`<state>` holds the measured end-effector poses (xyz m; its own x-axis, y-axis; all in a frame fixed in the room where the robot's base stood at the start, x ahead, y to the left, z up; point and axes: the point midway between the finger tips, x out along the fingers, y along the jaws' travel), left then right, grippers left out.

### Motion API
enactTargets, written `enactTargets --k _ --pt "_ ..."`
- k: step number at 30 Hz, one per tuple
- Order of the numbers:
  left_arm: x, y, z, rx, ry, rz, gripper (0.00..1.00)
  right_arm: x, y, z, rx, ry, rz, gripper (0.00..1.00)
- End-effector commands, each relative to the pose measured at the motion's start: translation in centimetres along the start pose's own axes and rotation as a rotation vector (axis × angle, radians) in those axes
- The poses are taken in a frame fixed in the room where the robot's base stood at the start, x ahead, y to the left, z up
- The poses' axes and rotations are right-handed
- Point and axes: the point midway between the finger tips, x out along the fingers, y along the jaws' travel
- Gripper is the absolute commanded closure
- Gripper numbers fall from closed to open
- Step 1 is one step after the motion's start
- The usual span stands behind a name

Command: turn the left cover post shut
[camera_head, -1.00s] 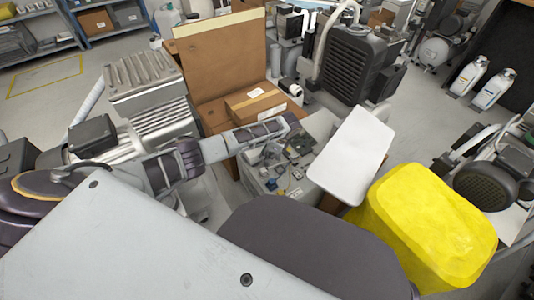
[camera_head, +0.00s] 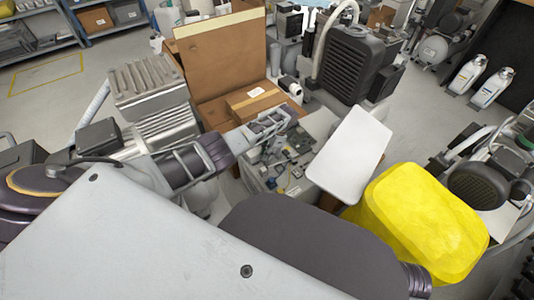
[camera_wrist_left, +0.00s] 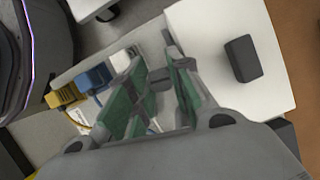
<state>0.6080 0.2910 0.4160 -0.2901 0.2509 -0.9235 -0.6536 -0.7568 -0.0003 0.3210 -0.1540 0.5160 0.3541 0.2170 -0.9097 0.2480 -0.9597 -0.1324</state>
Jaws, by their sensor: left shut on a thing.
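An open grey box (camera_head: 258,178) with circuit boards and connectors inside stands in the middle of the head view. A white cover panel (camera_head: 350,155) is tilted up at its right side. My left gripper (camera_head: 280,118) reaches over the box's far left part. In the left wrist view, its green-padded fingers (camera_wrist_left: 165,88) are close around a small grey post (camera_wrist_left: 174,55), next to a white surface (camera_wrist_left: 205,30). The fingers hide much of the post, so its turn angle cannot be read. My right gripper is out of view.
A cardboard box (camera_head: 255,101) lies just behind my left gripper. A silver compressor (camera_head: 150,90) stands to the left and a black one (camera_head: 355,62) behind. A yellow bin (camera_head: 425,220) is at the right. Blue (camera_wrist_left: 94,76) and yellow (camera_wrist_left: 62,97) connectors sit near the fingers.

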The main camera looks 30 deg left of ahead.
Motion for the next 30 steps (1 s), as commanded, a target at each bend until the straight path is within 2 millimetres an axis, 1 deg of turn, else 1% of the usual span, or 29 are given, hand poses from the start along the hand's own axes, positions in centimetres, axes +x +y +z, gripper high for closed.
enactTargets --k 6,10,26,27,30 --pt "0.06 0.09 -0.09 -0.113 0.001 0.050 1.00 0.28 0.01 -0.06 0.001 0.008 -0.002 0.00" --pt "0.09 0.11 -0.09 -0.156 0.000 0.068 1.00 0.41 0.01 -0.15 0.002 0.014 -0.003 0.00" --pt "0.05 0.07 -0.09 -0.187 0.001 0.080 1.00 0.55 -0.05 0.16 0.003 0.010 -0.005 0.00" --pt "0.05 0.06 -0.09 -0.186 0.001 0.080 0.75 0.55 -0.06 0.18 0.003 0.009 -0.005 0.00" --pt "0.04 0.04 -0.08 -0.186 0.001 0.079 0.62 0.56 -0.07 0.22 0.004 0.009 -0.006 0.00"
